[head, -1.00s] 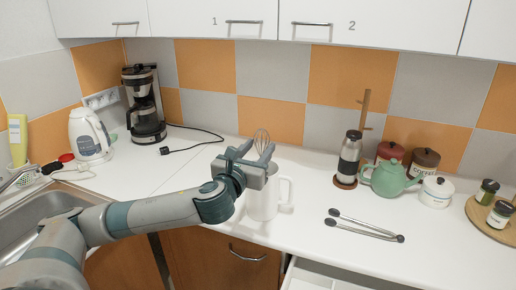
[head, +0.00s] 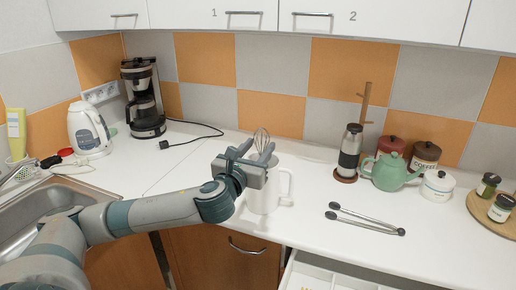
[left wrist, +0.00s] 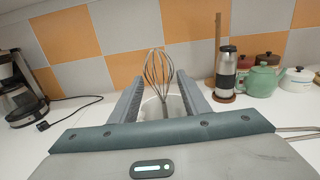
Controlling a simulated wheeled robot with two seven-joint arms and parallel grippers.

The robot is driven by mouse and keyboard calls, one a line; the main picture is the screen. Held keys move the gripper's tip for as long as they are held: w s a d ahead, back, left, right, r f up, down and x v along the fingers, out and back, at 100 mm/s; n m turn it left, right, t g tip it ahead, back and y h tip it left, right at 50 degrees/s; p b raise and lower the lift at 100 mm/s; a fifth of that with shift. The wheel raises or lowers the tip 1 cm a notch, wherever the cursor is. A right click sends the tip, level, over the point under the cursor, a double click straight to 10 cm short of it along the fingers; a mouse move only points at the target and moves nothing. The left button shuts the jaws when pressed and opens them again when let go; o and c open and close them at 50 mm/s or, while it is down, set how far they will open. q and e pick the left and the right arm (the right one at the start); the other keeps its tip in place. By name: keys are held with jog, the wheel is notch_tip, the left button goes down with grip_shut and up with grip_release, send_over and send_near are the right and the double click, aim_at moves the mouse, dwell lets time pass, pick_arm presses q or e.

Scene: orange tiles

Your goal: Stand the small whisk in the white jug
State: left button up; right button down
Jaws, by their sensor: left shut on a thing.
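The small whisk (head: 261,138) has thin metal wires and points wires-up above my left gripper. My left gripper (head: 258,160) is shut on the whisk, in front of and above the white jug (head: 266,196). In the left wrist view the whisk (left wrist: 158,72) rises between the two fingers (left wrist: 160,98). The jug's pale rim (left wrist: 150,108) shows behind and between the fingers there. The jug stands upright on the counter with its handle to the right. The whisk's lower end is hidden, so I cannot tell how deep it reaches into the jug. My right gripper is not in view.
Tongs (head: 365,220) lie on the counter right of the jug. A steel flask (head: 349,153), a green teapot (head: 390,172) and canisters stand behind them. A coffee maker (head: 143,98) and kettle (head: 88,131) stand at left, beside the sink (head: 48,203). A drawer (head: 318,276) is open below.

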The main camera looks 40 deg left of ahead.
pick_arm(q)
jog(key=o, duration=1.1)
jog(key=shift+s, duration=0.1)
jog(key=shift+s+d+f, duration=0.1)
jog(key=shift+s+d, duration=0.05)
jog(key=shift+s, duration=0.35)
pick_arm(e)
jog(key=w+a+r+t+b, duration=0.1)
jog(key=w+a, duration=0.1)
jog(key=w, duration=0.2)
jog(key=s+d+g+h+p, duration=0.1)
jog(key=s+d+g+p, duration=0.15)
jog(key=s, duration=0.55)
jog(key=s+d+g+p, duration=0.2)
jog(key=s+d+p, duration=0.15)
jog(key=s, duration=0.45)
pick_arm(q)
jog(key=p+v, duration=0.7)
jog(key=v, duration=0.9)
jog(key=shift+s+d+p, duration=0.1)
jog(key=shift+p, duration=0.3)
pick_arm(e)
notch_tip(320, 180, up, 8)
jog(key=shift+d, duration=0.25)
